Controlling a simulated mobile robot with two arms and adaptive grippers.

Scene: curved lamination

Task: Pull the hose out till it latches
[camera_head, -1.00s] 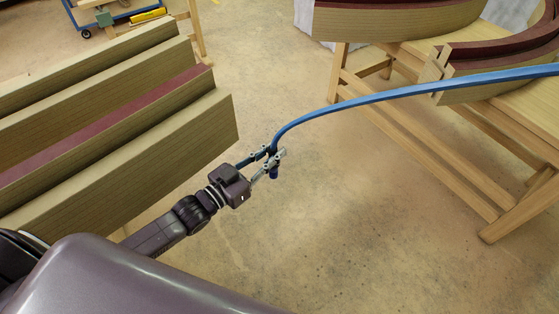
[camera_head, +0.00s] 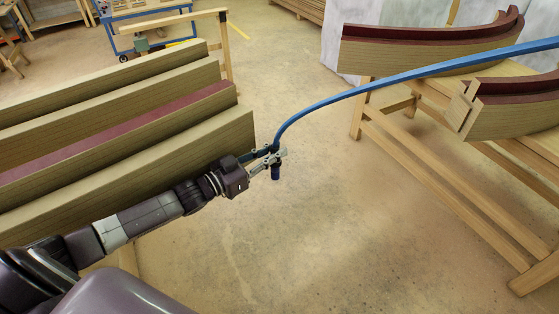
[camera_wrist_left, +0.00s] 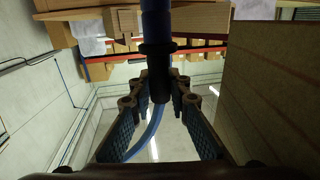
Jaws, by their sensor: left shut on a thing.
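The blue hose (camera_head: 390,80) runs from the upper right edge of the head view in a long curve down to my left gripper (camera_head: 272,160). My left gripper is shut on the hose near its end, and a short dark blue end piece (camera_head: 276,173) hangs below the fingers. In the left wrist view the hose end (camera_wrist_left: 157,25), with a dark collar, passes between the fingers (camera_wrist_left: 155,105). The hose's other end and its reel are out of view. My right gripper is not in view.
Thick laminated beams (camera_head: 215,150) lie to the left, close to my left arm. A wooden trestle table (camera_head: 450,190) with curved laminated pieces (camera_head: 420,45) stands at right, under the hose. A blue cart (camera_head: 150,30) is at the back. The floor (camera_head: 330,230) between is clear.

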